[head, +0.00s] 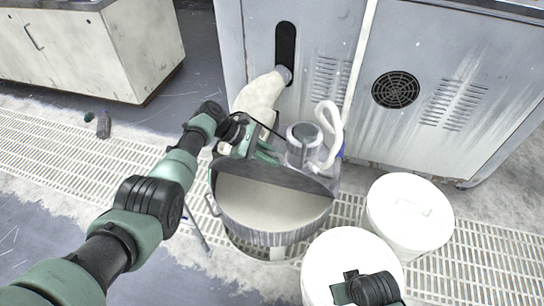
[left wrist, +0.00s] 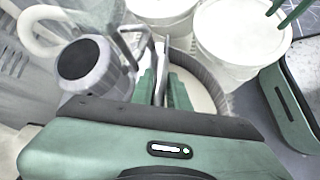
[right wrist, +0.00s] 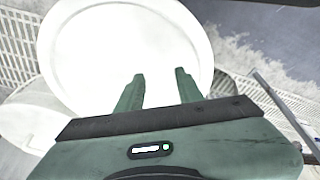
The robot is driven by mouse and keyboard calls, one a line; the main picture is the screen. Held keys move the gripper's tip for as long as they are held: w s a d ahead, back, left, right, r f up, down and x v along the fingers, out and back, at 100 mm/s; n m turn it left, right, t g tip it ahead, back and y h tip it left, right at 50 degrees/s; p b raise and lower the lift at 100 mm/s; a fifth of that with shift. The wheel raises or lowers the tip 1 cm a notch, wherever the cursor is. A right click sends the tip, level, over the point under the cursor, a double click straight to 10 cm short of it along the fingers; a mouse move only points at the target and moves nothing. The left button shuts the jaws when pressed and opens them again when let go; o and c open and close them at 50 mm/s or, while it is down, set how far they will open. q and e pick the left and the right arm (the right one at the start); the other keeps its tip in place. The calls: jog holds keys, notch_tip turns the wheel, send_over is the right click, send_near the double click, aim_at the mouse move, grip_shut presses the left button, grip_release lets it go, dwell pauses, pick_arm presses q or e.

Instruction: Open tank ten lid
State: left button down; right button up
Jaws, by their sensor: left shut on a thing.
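The tank (head: 270,238) is a round grey vessel standing on the floor grating, with pale cream liquid inside. Its dark hinged lid (head: 290,179) is tilted up, and the front half of the tank is uncovered. My left gripper (head: 258,152) is at the raised lid, shut on it. In the left wrist view, its green fingers (left wrist: 165,88) close around a thin upright part of the lid; the exact grip point is partly hidden. My right gripper (head: 350,286) is open and empty above a white bucket lid, as the right wrist view shows (right wrist: 158,88).
A grey motor or pump (head: 303,145) with a white hose (head: 331,130) stands behind the lid. White buckets (head: 412,218) (head: 340,255) stand close at the tank's right. A grey machine cabinet (head: 440,75) is behind. A pale cabinet (head: 90,55) stands at the back left.

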pick_arm(q)
jog(key=shift+w+r, duration=0.15)
jog(key=shift+w, duration=0.05)
jog(key=c, duration=1.5)
grip_release()
jog(key=shift+d, duration=0.1)
pick_arm(e)
jog(key=shift+f, duration=0.1)
pick_arm(q)
jog(key=shift+o, duration=0.2)
